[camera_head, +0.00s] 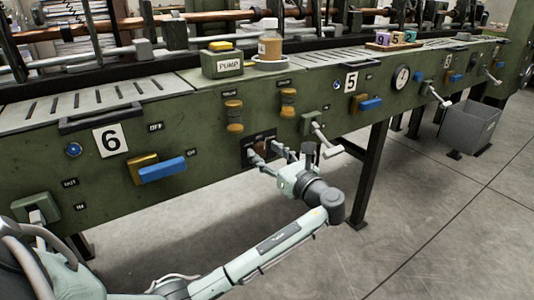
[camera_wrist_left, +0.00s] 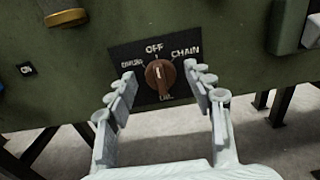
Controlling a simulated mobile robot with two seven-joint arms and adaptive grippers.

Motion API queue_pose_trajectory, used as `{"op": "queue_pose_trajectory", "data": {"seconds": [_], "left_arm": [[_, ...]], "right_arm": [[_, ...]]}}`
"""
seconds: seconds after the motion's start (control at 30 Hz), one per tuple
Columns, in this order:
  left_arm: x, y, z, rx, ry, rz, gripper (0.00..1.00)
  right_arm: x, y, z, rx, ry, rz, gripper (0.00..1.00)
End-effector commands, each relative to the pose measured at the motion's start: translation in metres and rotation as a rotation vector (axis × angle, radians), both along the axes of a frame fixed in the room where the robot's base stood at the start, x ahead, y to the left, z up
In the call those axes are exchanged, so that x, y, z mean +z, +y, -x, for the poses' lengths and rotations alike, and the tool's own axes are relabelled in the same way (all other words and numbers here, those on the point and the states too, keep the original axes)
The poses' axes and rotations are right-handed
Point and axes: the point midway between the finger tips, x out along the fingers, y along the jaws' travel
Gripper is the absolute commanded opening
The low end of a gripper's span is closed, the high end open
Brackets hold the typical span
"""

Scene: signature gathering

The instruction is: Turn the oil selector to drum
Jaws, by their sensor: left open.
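The oil selector is a round brown knob (camera_wrist_left: 160,76) on a black plate (camera_wrist_left: 120,50) on the green machine front. CHAIN is at the upper right, a blurred label that looks like DRUM is at the left, and a partly readable OIL is below. In the head view the selector plate (camera_head: 246,146) is partly hidden by my gripper. My left gripper (camera_head: 266,153) is open in front of it. In the left wrist view its fingers (camera_wrist_left: 159,72) stand either side of the knob, apart from it. My right gripper is not in view.
A blue handle (camera_head: 162,168) juts out left of the selector. A grey lever (camera_head: 326,140) sticks out close on its right. A table leg (camera_head: 367,165) stands below. A PUMP box (camera_head: 222,65) and a jar (camera_head: 270,47) stand on top. The floor in front is clear.

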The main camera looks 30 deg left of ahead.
Motion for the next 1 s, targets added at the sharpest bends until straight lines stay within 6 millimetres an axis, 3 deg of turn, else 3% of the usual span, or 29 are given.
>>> {"op": "queue_pose_trajectory", "data": {"seconds": [0.07,0.43,0.77,1.0], "left_arm": [[0.000,0.000,0.000,0.000,0.000,0.000,0.49],[0.000,0.000,0.000,0.000,0.000,0.001,0.04],[0.000,0.000,0.001,0.001,-0.045,0.021,0.03],[0.001,0.000,0.002,0.002,-0.185,0.080,0.03]], "right_arm": [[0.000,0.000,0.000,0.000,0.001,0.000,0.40],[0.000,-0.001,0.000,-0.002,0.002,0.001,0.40],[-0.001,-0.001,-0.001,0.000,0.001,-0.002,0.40],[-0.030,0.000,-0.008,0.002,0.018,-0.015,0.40]]}}
